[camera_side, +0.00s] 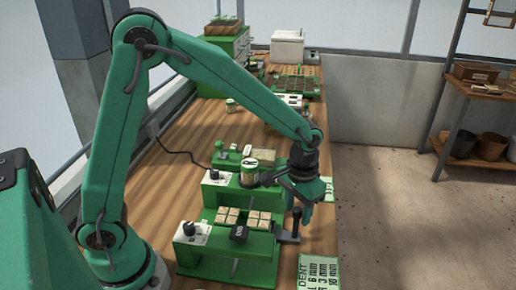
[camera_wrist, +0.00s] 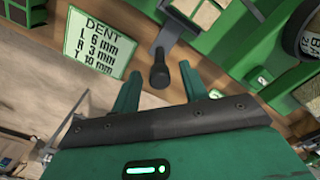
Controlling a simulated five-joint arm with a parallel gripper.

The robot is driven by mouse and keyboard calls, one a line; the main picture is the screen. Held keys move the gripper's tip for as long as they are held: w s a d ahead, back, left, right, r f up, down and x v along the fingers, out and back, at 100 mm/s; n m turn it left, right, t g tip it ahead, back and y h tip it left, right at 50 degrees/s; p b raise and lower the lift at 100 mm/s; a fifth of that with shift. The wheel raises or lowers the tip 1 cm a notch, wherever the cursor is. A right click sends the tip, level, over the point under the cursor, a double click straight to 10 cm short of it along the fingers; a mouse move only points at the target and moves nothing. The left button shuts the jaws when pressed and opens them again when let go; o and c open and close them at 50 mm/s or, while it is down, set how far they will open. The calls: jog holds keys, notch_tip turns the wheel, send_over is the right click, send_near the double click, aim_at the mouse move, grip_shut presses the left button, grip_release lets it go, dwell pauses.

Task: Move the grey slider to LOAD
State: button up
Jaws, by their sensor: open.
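The grey slider (camera_side: 289,238) is at the right end of the front green seeder (camera_side: 262,246), with a dark upright handle. In the wrist view the slider's grey bracket (camera_wrist: 176,28) and its round black knob (camera_wrist: 159,77) lie beyond my gripper. My gripper (camera_wrist: 160,70) is open, its two green fingers on either side of the knob in the picture. I cannot tell whether they touch it. In the side view my gripper (camera_side: 301,207) is just above and beside the handle. No LOAD mark is readable.
A white card headed DENT (camera_wrist: 98,42) lies by the slider. A second green unit with a labelled jar (camera_side: 249,170) stands close behind. Beige blocks (camera_side: 228,215) sit on the front seeder. Seed trays (camera_side: 290,86) are farther back. Bare wood shows left of the machines.

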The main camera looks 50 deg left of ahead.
jog(key=shift+r, duration=3.85)
jog(key=shift+r, duration=0.1)
jog(key=shift+s+a+r, duration=0.3)
jog(key=shift+a+r, duration=0.05)
jog(key=shift+r, duration=0.05)
jog(key=s+a+r+t, duration=0.2)
jog(key=s+a, duration=0.3)
jog(key=s, duration=0.3)
jog(key=s+a+r+t, duration=0.3)
jog(key=s+a+r, duration=0.1)
jog(key=s, duration=0.4)
jog(key=shift+a+r+t, duration=0.3)
jog(key=shift+a+r, duration=0.1)
jog(key=shift+a, duration=0.2)
